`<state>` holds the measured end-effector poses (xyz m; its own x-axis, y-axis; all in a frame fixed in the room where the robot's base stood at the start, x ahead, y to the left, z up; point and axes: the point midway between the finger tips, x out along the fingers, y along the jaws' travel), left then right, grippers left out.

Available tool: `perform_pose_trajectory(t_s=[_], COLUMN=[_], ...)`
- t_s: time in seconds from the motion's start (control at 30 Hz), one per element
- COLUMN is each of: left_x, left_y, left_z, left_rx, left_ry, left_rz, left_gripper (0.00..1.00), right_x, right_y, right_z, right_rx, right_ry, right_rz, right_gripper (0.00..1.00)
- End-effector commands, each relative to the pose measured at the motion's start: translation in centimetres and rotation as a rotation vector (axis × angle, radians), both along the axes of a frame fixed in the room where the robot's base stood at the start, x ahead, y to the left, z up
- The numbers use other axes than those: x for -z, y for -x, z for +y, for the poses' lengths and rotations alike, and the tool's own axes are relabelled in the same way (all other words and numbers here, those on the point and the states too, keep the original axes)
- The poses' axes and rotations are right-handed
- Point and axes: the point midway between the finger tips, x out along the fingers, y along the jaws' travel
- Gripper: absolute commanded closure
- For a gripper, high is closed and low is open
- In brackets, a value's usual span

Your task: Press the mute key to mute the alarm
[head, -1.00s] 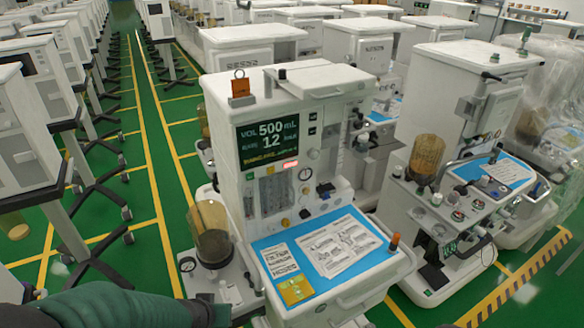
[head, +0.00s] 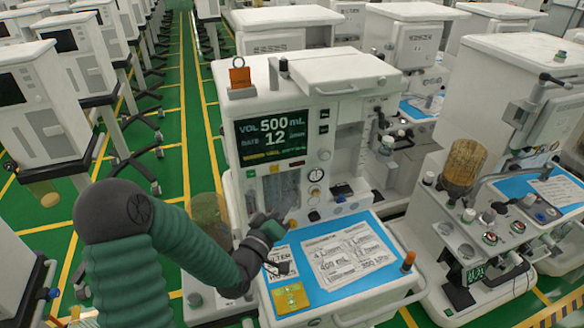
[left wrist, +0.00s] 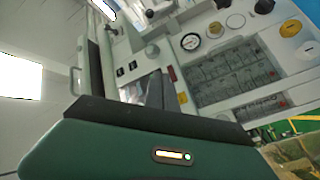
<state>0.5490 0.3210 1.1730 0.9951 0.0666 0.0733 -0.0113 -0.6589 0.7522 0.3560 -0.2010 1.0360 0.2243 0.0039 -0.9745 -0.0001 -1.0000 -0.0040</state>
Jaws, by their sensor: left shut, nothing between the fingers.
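The anaesthesia machine (head: 355,98) stands in the middle of the head view, with a dark screen (head: 275,138) reading VOL 500 mL and RATE 12. Below the screen's right end is a small red key (head: 297,163), dull now; I cannot read its label. A small red key also shows on the tilted panel in the left wrist view (left wrist: 172,74). My left gripper (head: 270,223) is shut and empty, in front of the lower panel, below the red key and apart from it. In the left wrist view my green gripper body covers the lower part. My right gripper is out of view.
A blue work surface (head: 372,285) with printed sheets and a yellow card (head: 290,298) lies below my left gripper. A glass canister (head: 210,220) stands left of the panel, partly behind my arm. Another machine (head: 470,170) stands close on the right.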

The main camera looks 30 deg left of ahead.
Motion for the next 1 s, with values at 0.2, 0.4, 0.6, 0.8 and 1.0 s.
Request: perform_pose_trajectory(t_s=[0.2,0.4,0.6,0.8,1.0], left_x=[0.2,0.2,0.2,0.2,0.2], left_y=[-0.3,-1.4,-3.2,-5.0,-5.9], left_z=[0.1,1.2,3.4,5.5,6.6], left_rx=[-0.001,-0.002,-0.001,0.0,0.001], left_ry=[-0.002,-0.003,-0.004,-0.004,-0.004], left_rz=[0.005,0.005,0.005,0.006,0.007], left_gripper=[1.0,1.0,1.0,1.0,1.0], right_x=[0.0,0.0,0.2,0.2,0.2], right_y=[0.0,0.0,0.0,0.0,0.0], right_z=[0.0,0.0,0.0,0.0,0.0], right_rx=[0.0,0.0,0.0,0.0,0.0], right_ry=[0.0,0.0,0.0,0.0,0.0], right_rz=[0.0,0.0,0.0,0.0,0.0], right_gripper=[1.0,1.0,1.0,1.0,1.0])
